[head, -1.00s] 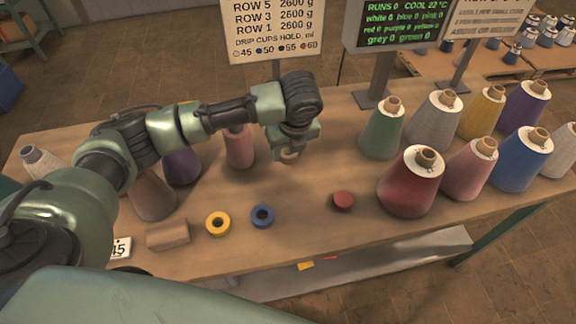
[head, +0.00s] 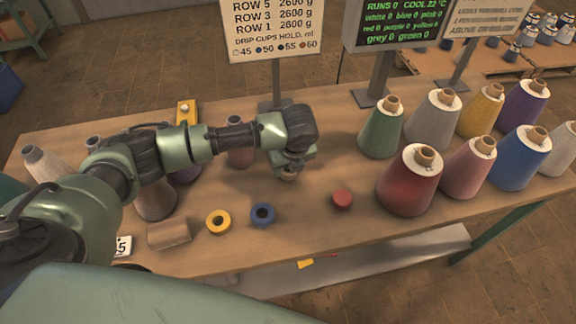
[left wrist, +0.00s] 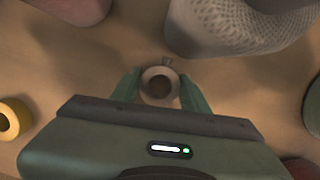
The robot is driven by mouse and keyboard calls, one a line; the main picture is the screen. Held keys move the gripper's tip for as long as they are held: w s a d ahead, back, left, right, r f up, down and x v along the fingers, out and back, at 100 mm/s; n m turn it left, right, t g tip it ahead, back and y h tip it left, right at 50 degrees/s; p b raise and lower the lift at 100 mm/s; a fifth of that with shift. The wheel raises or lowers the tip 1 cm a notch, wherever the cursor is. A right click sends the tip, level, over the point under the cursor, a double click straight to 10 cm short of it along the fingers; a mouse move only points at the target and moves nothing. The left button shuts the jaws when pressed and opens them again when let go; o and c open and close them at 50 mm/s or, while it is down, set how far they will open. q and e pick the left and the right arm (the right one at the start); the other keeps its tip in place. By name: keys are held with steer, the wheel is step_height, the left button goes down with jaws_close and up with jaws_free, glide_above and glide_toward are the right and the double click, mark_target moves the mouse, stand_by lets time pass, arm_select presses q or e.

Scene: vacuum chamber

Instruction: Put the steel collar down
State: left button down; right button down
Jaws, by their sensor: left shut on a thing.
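The steel collar (left wrist: 160,85) is a small pale ring with a dark hole. It sits between the two green fingers of my left gripper (left wrist: 160,90) in the left wrist view, and the fingers are shut on it. In the head view the left gripper (head: 289,172) points down over the middle of the table (head: 330,240), with the collar (head: 288,177) just showing under it. I cannot tell whether the collar touches the table top. My right gripper is not in view.
A blue ring (head: 262,215), a yellow ring (head: 218,222) and a red disc (head: 342,199) lie in front of the gripper. A brown block (head: 168,235) is at left. Yarn cones, including a green one (head: 381,130), stand on both sides. Bare table surrounds the gripper.

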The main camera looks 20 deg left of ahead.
arm_select(q)
steer(key=shift+s+f, duration=0.15)
steer(key=shift+f, duration=0.2)
steer(key=c, duration=0.9)
jaws_free()
steer(key=shift+f, duration=0.1)
steer(key=shift+o, duration=0.8)
steer(key=shift+d+f, duration=0.1)
steer(key=shift+f, duration=0.05)
steer(key=shift+s, duration=0.1)
steer(key=shift+r, duration=0.45)
steer(key=v, duration=1.2)
steer(key=shift+w+r, duration=0.25)
steer(key=shift+r, duration=0.15)
steer(key=shift+f, duration=0.1)
